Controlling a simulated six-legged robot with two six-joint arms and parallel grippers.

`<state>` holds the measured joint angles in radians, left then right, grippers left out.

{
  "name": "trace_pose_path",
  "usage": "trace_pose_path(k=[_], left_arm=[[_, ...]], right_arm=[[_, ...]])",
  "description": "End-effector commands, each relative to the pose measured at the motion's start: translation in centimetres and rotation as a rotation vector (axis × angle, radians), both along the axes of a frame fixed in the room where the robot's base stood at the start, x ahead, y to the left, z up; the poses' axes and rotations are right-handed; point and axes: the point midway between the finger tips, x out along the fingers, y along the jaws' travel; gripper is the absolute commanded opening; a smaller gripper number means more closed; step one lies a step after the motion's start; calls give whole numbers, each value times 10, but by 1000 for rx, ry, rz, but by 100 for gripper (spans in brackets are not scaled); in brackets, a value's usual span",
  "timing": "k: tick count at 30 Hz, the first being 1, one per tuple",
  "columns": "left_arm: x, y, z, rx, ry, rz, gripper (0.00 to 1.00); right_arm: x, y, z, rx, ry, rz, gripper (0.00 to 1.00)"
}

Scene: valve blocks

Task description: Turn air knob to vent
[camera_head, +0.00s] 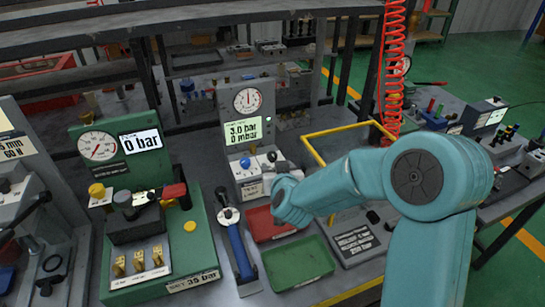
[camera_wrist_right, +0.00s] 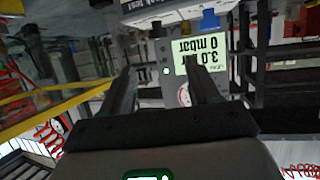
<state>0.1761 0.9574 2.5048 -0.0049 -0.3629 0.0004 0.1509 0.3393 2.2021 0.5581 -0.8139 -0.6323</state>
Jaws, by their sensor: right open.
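The grey test station (camera_head: 262,100) stands at the middle back, with a round gauge (camera_head: 247,100) and a lit display (camera_head: 243,131) reading 3.0 bar and 0 mbar. I cannot read which one is the air knob. My right arm comes in from the right in the head view and ends close to these knobs; its fingers are hard to make out there. In the wrist view my right gripper (camera_wrist_right: 158,85) is open and empty, its fingers apart below the blue knob (camera_wrist_right: 209,19). My left gripper is not in view.
A green press station (camera_head: 150,235) with a 0 bar display stands left. A blue-handled tool (camera_head: 238,245), a red tray (camera_head: 262,224) and a green tray (camera_head: 298,262) lie in front. A yellow frame (camera_head: 312,150) and red coiled hose (camera_head: 394,60) are to the right.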

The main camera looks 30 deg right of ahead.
Motion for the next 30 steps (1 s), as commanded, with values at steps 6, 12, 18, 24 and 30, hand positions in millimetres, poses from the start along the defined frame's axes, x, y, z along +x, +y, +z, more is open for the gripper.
trace_pose_path(k=[6, 12, 18, 24, 30], left_arm=[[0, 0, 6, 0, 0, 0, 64], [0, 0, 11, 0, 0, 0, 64], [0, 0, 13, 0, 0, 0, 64], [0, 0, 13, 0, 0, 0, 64], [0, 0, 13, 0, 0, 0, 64]], right_arm=[[46, -24, -21, 1, 3, -2, 61], [80, -40, -36, 1, 2, -1, 61], [96, -48, -43, 1, 2, 0, 61], [98, -49, -44, 0, 1, 0, 61], [98, -49, -44, 0, 1, 0, 32]])
